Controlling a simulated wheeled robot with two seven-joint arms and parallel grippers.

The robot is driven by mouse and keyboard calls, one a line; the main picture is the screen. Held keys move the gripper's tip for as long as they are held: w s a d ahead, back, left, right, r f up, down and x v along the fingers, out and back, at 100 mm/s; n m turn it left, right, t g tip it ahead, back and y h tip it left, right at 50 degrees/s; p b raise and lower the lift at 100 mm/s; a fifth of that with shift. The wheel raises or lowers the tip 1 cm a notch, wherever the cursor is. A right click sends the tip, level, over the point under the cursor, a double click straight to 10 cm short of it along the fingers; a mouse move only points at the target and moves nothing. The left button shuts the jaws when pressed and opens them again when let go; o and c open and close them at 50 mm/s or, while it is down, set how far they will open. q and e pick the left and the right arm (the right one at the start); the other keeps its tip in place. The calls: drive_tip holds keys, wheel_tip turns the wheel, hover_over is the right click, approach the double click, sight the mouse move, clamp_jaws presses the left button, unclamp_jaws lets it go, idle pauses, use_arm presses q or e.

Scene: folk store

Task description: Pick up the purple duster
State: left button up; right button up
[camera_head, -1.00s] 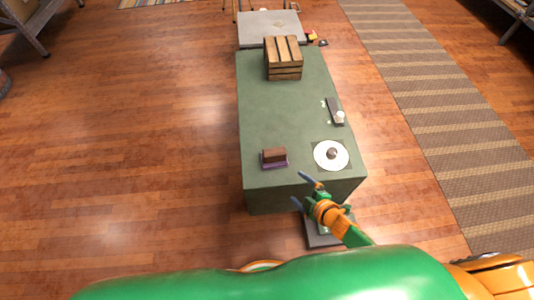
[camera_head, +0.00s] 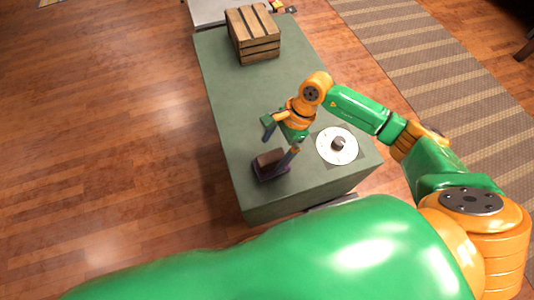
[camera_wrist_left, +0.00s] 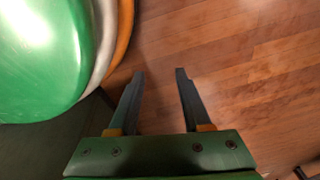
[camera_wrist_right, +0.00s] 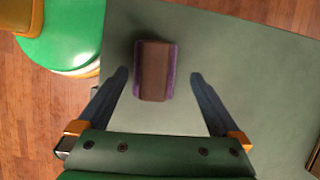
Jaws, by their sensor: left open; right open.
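The purple duster (camera_head: 270,165) has a brown block top on a purple base and lies near the front left of the green table. In the right wrist view the duster (camera_wrist_right: 154,70) lies just beyond and between the two fingertips. My right gripper (camera_head: 281,143) is open above the table beside the duster, with nothing between its fingers; its open fingers also show in the right wrist view (camera_wrist_right: 159,77). My left gripper (camera_wrist_left: 160,74) is open and empty over the wooden floor, and is not seen in the head view.
A white disc (camera_head: 326,147) with a dark knob sits on the table right of the duster. A wooden crate (camera_head: 260,50) stands at the table's far end. The green table (camera_head: 225,90) is clear along its left middle.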

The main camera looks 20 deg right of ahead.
sight(271, 157)
drive_tip(key=x, duration=0.2)
drive_tip(key=b+x, duration=0.1)
drive_tip(key=x, duration=0.3)
drive_tip(key=shift+s, duration=0.4)
use_arm(q)
drive_tip(key=shift+w+d+f, duration=0.1)
drive_tip(key=shift+w+d, duration=0.4)
drive_tip(key=shift+d, duration=0.1)
use_arm(e)
drive_tip(key=shift+r, duration=0.1)
drive_tip(key=c, duration=1.2)
drive_tip(key=shift+o, duration=0.2)
drive_tip(key=shift+r, duration=0.4)
drive_tip(key=r+p, duration=0.1)
drive_tip(key=r, duration=0.2)
drive_tip(key=shift+s+d+r+p, duration=0.15)
drive_tip(key=shift+d+r+p, duration=0.1)
drive_tip(key=shift+p, duration=0.1)
use_arm(q)
drive_tip(key=s, duration=0.1)
drive_tip(key=s+a+r+p, duration=0.2)
drive_tip(key=shift+s+a, duration=0.25)
drive_tip(key=shift+s, duration=0.15)
use_arm(e)
drive_tip(key=s+d+r, duration=0.8)
drive_tip(key=s+d, duration=0.1)
drive_tip(key=shift+s+d+r, duration=0.15)
drive_tip(key=shift+s+r, duration=0.15)
drive_tip(key=shift+r, duration=0.05)
